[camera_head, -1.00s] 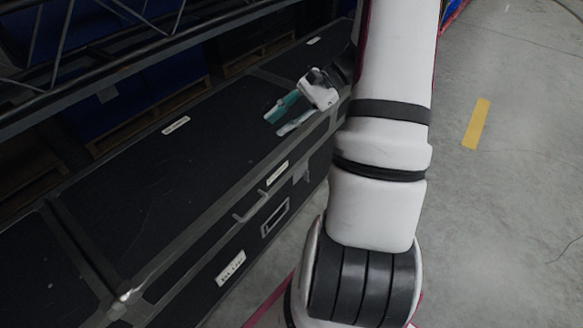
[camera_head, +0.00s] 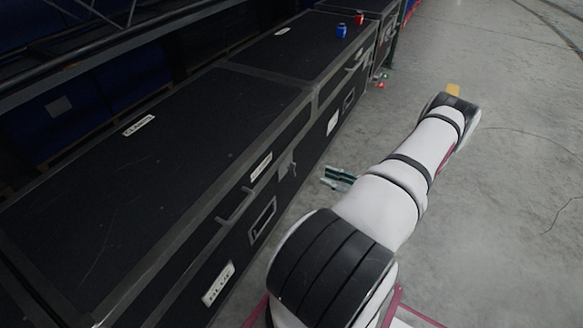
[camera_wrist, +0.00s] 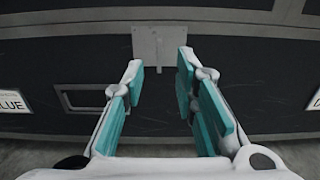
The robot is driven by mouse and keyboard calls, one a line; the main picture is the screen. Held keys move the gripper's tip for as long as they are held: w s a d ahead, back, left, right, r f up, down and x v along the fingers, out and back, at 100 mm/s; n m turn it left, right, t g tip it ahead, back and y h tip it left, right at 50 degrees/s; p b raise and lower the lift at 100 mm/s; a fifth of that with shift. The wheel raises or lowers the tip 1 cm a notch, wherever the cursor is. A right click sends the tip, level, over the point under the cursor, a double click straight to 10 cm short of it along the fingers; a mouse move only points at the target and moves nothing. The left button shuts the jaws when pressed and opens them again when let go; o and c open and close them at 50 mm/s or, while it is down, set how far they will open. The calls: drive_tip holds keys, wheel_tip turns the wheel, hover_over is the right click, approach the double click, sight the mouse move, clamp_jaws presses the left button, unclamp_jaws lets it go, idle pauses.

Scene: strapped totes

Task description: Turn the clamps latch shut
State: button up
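The clamp latch (camera_wrist: 158,44) is a grey metal plate with a narrow upright part, on the front of a black case near the lid seam. It also shows in the head view as a small grey piece (camera_head: 287,166) on the case front (camera_head: 205,275). My gripper (camera_wrist: 160,70) has teal-padded fingers, spread apart with nothing between them. The latch lies ahead of the gap between the fingertips; I cannot tell whether they touch it. In the head view my gripper (camera_head: 337,178) is beside the case front, partly hidden by my arm.
A grey handle (camera_head: 235,208) sticks out from the case front near a recessed frame (camera_head: 262,221). A blue object (camera_head: 341,31) and a red object (camera_head: 360,19) stand on the far case top. Small coloured items (camera_head: 381,80) are low beside it. Open floor (camera_head: 500,230) lies right.

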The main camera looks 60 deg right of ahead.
sight(293, 164)
drive_tip(key=w+b, duration=0.1)
drive_tip(key=w, duration=0.3)
drive_tip(key=w+b, duration=0.1)
drive_tip(key=w, duration=0.4)
drive_tip(key=w+a+b, duration=0.1)
drive_tip(key=w, duration=0.3)
drive_tip(key=shift+w, duration=0.3)
drive_tip(key=shift+r, duration=0.1)
